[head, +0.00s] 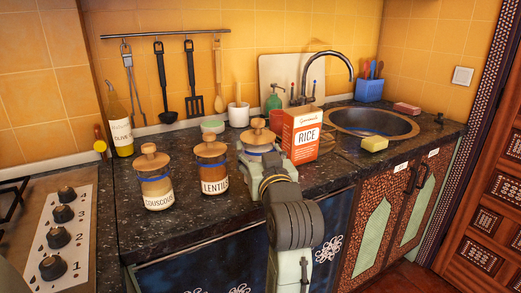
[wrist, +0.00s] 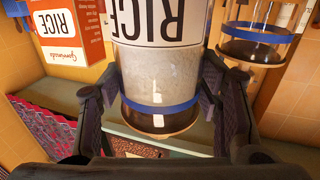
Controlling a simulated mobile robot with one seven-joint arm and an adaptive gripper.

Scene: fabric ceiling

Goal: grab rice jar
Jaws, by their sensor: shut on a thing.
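The rice jar is a clear glass jar with pale grains, a blue band and a white RICE label; it fills the middle of the wrist view (wrist: 160,75). In the head view only its wooden lid (head: 258,132) and a little of its top show; my arm and gripper hide the rest. My gripper (head: 262,152) is shut on the jar, with one finger on each side of it in the wrist view (wrist: 160,92). I cannot tell whether the jar rests on the counter or is raised.
An orange RICE box (head: 302,135) stands just right of the jar. The lentil jar (head: 212,168) and couscous jar (head: 154,178) stand to its left on the dark counter (head: 190,225). Behind are a white utensil cup (head: 238,115) and the sink (head: 372,123). The stove (head: 58,235) is at left.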

